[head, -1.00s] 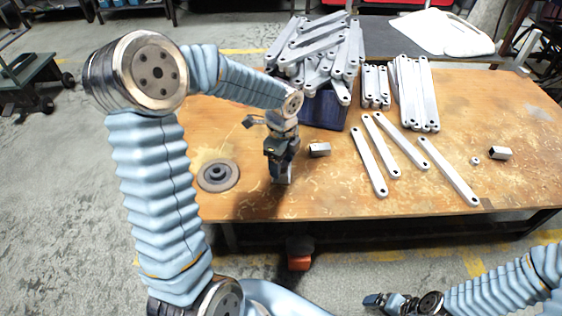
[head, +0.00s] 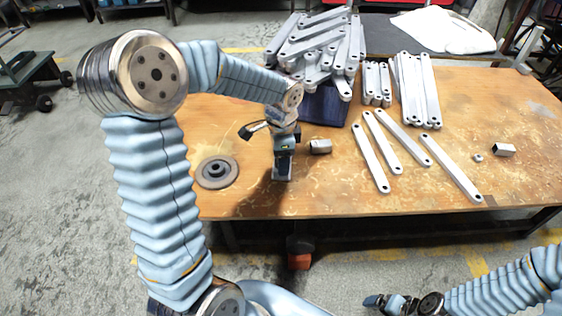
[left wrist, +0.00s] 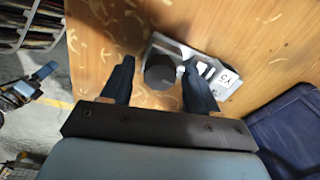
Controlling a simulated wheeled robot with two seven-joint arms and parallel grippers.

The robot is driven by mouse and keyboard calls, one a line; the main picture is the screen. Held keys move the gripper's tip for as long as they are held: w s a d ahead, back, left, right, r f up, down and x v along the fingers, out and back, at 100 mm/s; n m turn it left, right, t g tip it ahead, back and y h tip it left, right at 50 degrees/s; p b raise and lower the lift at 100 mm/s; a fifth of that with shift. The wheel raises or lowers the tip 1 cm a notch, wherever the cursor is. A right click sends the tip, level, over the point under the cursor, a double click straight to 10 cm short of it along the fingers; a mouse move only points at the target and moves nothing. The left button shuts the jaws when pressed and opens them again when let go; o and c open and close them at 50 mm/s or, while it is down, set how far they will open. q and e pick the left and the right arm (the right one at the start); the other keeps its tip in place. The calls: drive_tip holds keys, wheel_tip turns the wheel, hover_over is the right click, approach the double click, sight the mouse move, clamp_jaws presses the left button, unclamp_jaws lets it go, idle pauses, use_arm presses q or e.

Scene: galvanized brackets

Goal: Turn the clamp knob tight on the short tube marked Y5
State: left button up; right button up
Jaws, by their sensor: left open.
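A short metal tube (head: 320,146) lies on the workbench just right of my left gripper (head: 283,175) in the head view. In the left wrist view the tube (left wrist: 225,84) carries a white label; its small, turned characters look like Y5. A dark round clamp knob (left wrist: 160,72) at the tube's end sits between the two fingers of my left gripper (left wrist: 159,64). The fingers are open, with a visible gap on each side of the knob. My gripper hides the knob in the head view. My right gripper (head: 376,300) is low, in front of the bench; its jaws are unclear.
A dark blue crate (head: 322,108) heaped with galvanized brackets stands behind the tube. Loose flat bars (head: 450,169) and another short tube (head: 504,150) lie to the right. A round dark disc (head: 217,171) lies left of my left gripper. The bench's front edge is close.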

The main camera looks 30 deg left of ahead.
use_arm(q)
drive_tip(key=n, duration=0.4)
drive_tip(key=shift+n+b, duration=0.4)
drive_tip(key=n, duration=0.5)
drive_tip(key=c, duration=1)
drive_tip(key=shift+o, duration=0.2)
